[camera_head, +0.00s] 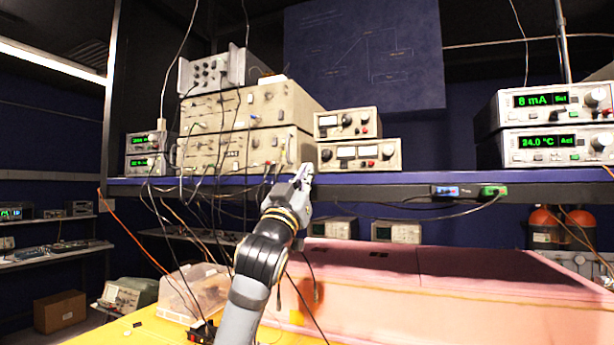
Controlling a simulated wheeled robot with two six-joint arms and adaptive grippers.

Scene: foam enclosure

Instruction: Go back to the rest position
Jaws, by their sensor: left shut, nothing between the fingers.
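My left arm rises from the bottom of the head view, and its gripper (305,173) is shut and empty. The gripper is in front of the shelf edge, near the lower right corner of the stacked beige instruments (240,150). I cannot tell whether it touches anything there. The pink foam enclosure (440,275) lies to the right of the arm, on the yellow table top (140,328). My right gripper is not in view.
A blue shelf (420,180) with instruments crosses the view. Loose cables hang around the left arm. A clear plastic box (200,290) stands left of the arm. Digital meters (548,145) are at right, with orange cylinders (545,228) below.

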